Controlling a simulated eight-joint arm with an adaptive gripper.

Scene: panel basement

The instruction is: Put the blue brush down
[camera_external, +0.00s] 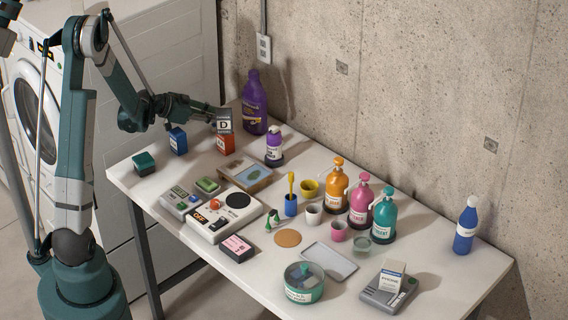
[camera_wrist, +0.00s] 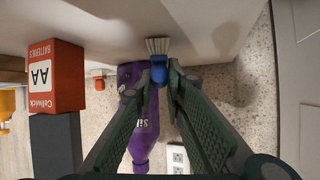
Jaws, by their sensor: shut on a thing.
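The blue brush (camera_wrist: 159,73) is between my fingertips in the wrist view, its pale bristles facing the top of that picture. My gripper (camera_wrist: 160,82) is shut on its blue body. The bristles show against the pale tabletop (camera_wrist: 215,32); I cannot tell whether they touch it. In the external view my gripper (camera_external: 208,112) is at the far left part of the table (camera_external: 340,165), partly behind a dark box marked D (camera_external: 224,117). The brush is hidden there.
The dark box stands on an orange-red AA battery box (camera_external: 226,144), close by my gripper. A tall purple bottle (camera_external: 254,105) stands against the wall behind it. A blue box (camera_external: 178,141) and a green block (camera_external: 144,162) are nearer the left edge. Other items crowd the table.

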